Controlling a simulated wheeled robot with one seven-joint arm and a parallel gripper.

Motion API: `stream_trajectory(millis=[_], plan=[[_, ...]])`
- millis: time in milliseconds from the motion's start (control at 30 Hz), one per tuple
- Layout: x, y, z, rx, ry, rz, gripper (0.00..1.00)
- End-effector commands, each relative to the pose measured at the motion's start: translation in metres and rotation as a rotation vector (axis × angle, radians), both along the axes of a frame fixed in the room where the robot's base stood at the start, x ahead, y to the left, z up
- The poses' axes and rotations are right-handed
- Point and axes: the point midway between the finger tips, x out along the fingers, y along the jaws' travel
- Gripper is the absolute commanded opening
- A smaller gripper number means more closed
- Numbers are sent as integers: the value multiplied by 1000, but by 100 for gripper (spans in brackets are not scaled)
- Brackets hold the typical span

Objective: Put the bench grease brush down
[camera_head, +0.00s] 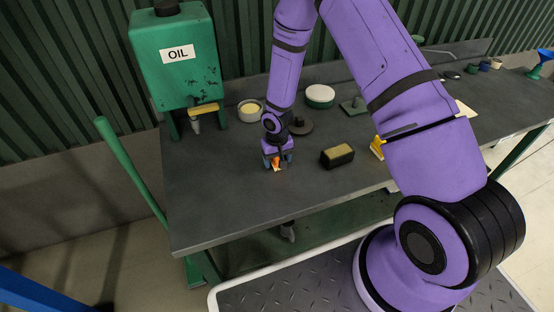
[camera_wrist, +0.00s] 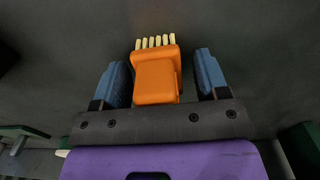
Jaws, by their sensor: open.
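The grease brush (camera_wrist: 156,78) has an orange body and a row of pale bristles. In the wrist view it lies between the two blue fingers of my gripper (camera_wrist: 160,80), with a visible gap on each side. In the head view the brush (camera_head: 276,162) shows as a small orange patch between my fingertips (camera_head: 277,160), at the grey bench top (camera_head: 220,205). My gripper is open around the brush and points down at the bench. Whether the brush rests fully on the bench is hard to tell.
A green oil tank (camera_head: 178,60) stands at the back left. A block with a yellowish top (camera_head: 337,156) sits right of my gripper. Behind are a dish (camera_head: 250,110), a dark disc (camera_head: 300,127) and a white-topped round tin (camera_head: 320,96). The bench's front left is clear.

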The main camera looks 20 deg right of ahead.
Motion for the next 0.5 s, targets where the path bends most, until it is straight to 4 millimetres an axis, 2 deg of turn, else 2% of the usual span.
stream_trajectory(millis=[167,500], plan=[[1,0,21,0,-3,0,68],[1,-1,84,0,-4,-1,68]])
